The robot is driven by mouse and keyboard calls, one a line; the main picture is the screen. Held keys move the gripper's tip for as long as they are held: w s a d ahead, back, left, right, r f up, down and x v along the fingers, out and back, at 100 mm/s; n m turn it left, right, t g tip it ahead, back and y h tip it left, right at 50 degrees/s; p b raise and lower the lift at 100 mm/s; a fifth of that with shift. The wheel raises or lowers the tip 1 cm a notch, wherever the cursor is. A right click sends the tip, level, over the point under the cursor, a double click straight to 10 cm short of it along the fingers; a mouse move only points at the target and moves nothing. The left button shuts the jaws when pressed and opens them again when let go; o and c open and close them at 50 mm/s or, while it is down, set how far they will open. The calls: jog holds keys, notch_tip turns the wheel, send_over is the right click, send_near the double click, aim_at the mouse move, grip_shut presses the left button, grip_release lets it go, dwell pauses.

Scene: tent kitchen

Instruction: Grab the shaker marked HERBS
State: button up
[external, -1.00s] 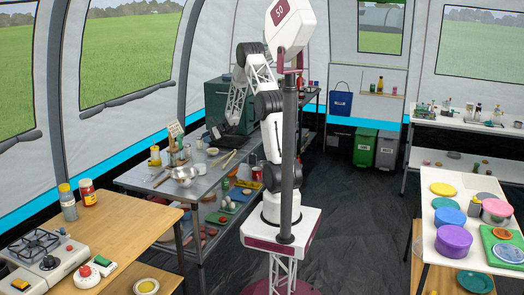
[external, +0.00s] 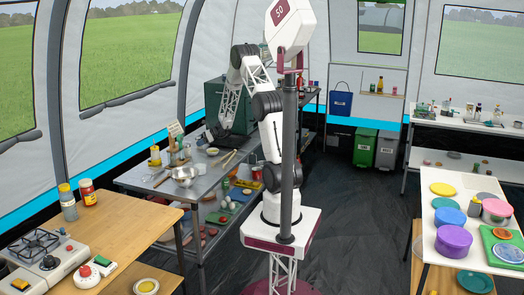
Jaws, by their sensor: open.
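No label reading HERBS can be made out at this size, so I cannot tell which container is the shaker. Small jars and bottles stand at the far left of the grey metal table (external: 150,182), among them a yellow-topped container (external: 155,156). My gripper (external: 216,133) hangs over the back part of this table, at the lower end of my forearm. It is open, small and dark against the dark green box behind it. I see nothing between its fingers.
A metal bowl (external: 184,174) and long utensils lie on the metal table. The dark green box (external: 236,97) stands behind my forearm. Front left, a wooden table (external: 140,228) holds a stove (external: 38,250) and two jars. A white table with coloured lids (external: 455,242) is at right.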

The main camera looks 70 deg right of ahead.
jog(key=c, duration=1.1)
jog(key=shift+r, duration=0.1)
jog(key=shift+r, duration=0.75)
notch_tip(320, 180, up, 2)
jog(key=shift+r, duration=0.1)
jog(key=s+a, duration=0.2)
jog(key=s, duration=0.2)
jog(key=s+a, duration=0.3)
jog(key=s, duration=0.2)
jog(key=s+a+r, duration=0.1)
jog(key=s+a, duration=0.2)
jog(key=s, duration=0.2)
